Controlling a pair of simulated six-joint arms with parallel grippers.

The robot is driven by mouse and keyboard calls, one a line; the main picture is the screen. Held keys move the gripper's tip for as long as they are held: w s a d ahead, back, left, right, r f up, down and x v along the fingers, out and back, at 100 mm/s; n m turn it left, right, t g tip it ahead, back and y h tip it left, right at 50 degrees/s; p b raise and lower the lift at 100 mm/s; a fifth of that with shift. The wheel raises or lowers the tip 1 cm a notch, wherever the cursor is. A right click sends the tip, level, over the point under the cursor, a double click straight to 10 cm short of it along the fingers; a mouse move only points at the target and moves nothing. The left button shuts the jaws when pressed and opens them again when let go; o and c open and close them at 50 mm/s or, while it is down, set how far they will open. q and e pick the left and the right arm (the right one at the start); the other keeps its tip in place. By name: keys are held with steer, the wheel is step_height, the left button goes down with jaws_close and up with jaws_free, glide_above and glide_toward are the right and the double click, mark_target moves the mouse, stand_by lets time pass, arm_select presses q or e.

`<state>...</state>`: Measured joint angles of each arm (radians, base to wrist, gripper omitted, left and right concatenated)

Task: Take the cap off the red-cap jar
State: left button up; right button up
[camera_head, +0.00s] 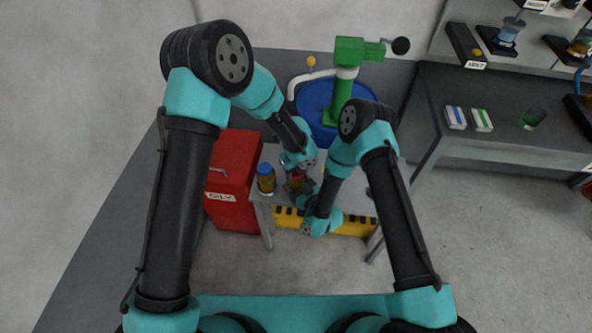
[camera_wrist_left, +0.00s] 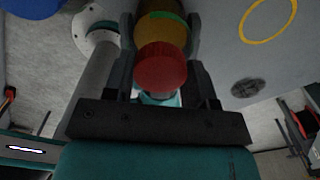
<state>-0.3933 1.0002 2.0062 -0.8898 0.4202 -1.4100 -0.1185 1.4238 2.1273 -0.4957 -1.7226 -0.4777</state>
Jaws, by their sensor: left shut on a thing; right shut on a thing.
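The red-cap jar has an amber body (camera_wrist_left: 163,36) and a round red cap (camera_wrist_left: 162,68), both in the left wrist view between my left fingers. In the head view the jar's red cap (camera_head: 298,178) shows small over the grey table. My left gripper (camera_head: 297,172) comes from behind and is shut on the jar. My right gripper (camera_head: 303,192) reaches in from the front right and is shut at the same jar. Its exact contact point is hidden. The cap appears to sit on the body.
A blue-capped amber jar (camera_head: 265,178) stands left of the red-cap jar, close by. A red bin (camera_head: 235,165) is at the left. A blue drum (camera_head: 315,100) with a green pump (camera_head: 343,90) stands behind the grey table (camera_head: 355,196). A dark workbench (camera_head: 480,88) is at the right.

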arm_select(q)
steer(key=n, duration=1.5)
steer(key=shift+n, duration=0.4)
steer(key=n, duration=0.7)
steer(key=shift+n, duration=0.4)
steer(key=n, duration=0.8)
steer(key=shift+r, duration=0.1)
